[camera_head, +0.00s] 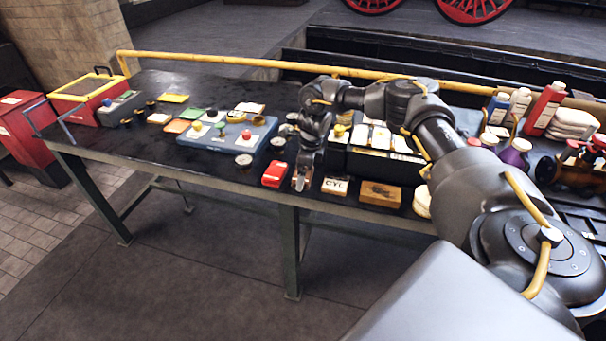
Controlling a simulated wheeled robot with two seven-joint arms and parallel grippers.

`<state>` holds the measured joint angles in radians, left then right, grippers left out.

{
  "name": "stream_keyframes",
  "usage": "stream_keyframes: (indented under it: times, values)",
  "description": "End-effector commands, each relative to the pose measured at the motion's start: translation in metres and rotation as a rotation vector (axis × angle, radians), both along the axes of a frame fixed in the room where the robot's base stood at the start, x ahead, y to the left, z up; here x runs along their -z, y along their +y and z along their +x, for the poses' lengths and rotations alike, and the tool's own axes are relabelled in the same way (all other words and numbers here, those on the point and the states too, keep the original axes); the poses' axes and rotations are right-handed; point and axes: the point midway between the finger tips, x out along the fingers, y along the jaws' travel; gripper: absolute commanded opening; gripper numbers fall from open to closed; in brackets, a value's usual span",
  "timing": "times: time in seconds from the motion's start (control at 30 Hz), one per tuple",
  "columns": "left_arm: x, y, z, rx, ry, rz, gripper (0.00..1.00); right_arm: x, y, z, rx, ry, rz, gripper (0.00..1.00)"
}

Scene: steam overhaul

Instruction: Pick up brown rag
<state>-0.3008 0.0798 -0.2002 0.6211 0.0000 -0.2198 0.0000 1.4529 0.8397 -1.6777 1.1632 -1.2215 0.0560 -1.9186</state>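My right arm reaches in from the right, over the bench. Its gripper (303,177) points down near the front edge of the bench. It is too small and too dark to show whether the fingers are open or shut. A small brown item (300,185) shows at the fingertips, partly covered by them. I cannot tell whether it is a rag or whether the gripper touches it. A yellow-brown piece with a dark mark (380,193) lies farther right on the front edge. No brown rag can be made out for certain. My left gripper is not in view.
The dark bench (225,180) holds a blue-grey tray (232,143), a red box (274,174) and a white "CYL" block (335,186) close to the gripper. Bottles (545,107) and folded white cloths (574,122) stand at the right. A yellow rail (220,61) runs along the back.

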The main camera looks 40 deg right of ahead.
Motion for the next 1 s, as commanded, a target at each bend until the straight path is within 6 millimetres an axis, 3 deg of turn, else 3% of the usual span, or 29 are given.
stream_keyframes:
  times: [0.27,0.53,0.83,1.0]
  values:
    - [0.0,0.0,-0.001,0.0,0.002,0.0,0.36,0.003,0.001,0.001,-0.001,-0.001,0.0,0.99]
    - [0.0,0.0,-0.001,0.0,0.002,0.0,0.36,0.003,0.0,0.001,0.0,-0.001,0.001,0.63]
    - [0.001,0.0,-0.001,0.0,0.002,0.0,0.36,0.001,0.0,0.001,0.0,-0.002,0.0,0.63]
    - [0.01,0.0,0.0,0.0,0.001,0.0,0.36,-0.011,0.0,0.002,0.0,-0.005,0.002,0.63]
